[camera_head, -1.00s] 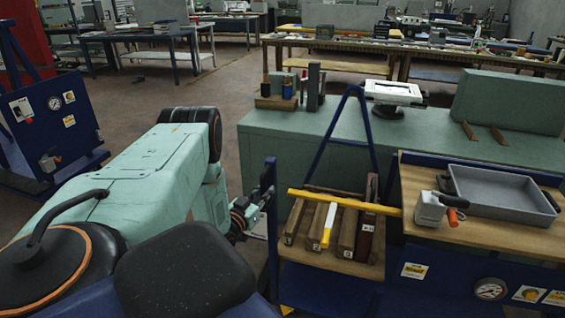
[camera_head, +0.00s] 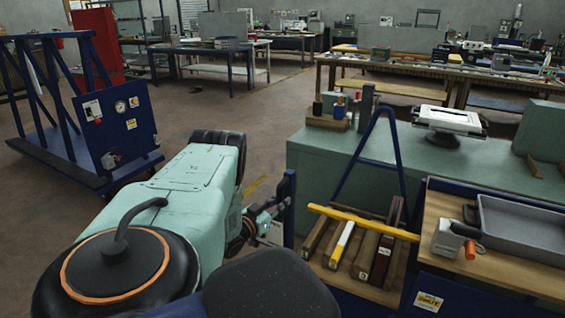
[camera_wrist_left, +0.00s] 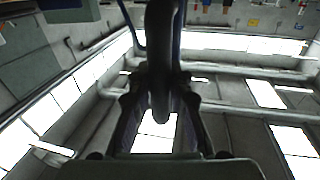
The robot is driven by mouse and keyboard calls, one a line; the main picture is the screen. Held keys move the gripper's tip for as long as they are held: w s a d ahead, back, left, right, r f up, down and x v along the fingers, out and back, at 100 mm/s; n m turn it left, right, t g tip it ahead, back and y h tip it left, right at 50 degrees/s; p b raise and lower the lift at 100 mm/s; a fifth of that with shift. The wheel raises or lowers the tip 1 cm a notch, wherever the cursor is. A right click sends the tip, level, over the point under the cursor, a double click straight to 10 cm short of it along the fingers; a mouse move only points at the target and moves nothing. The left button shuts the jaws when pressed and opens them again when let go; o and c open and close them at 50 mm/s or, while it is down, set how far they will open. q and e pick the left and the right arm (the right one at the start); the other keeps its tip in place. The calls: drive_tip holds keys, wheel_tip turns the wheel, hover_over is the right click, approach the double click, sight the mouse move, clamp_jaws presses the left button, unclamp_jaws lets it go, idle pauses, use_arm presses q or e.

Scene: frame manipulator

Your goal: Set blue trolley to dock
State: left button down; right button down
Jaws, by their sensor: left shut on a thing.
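A blue trolley (camera_head: 291,215) with an upright post and an A-shaped frame stands right of centre in the head view. It carries wooden blocks, a dark red block and a yellow bar. My left gripper (camera_head: 284,206) is at the post on its left side. In the left wrist view the fingers (camera_wrist_left: 158,110) are closed around a dark tube-like bar (camera_wrist_left: 161,65). The trolley's lower part and wheels are hidden or out of frame. I cannot tell which place is the dock. My right gripper is not in view.
A blue wood-topped unit (camera_head: 500,262) with a grey tray (camera_head: 520,232) is close on the trolley's right. A green bench (camera_head: 320,165) stands behind. Another blue wheeled frame (camera_head: 128,130) is at left. Floor (camera_head: 215,110) between is clear.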

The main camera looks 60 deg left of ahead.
use_arm(q)
drive_tip(key=shift+s+a, duration=0.25)
drive_tip(key=shift+s, duration=0.05)
drive_tip(key=c, duration=1.2)
unclamp_jaws()
drive_tip(key=shift+w+d, duration=0.1)
drive_tip(key=shift+w, duration=0.05)
drive_tip(key=v, duration=1.2)
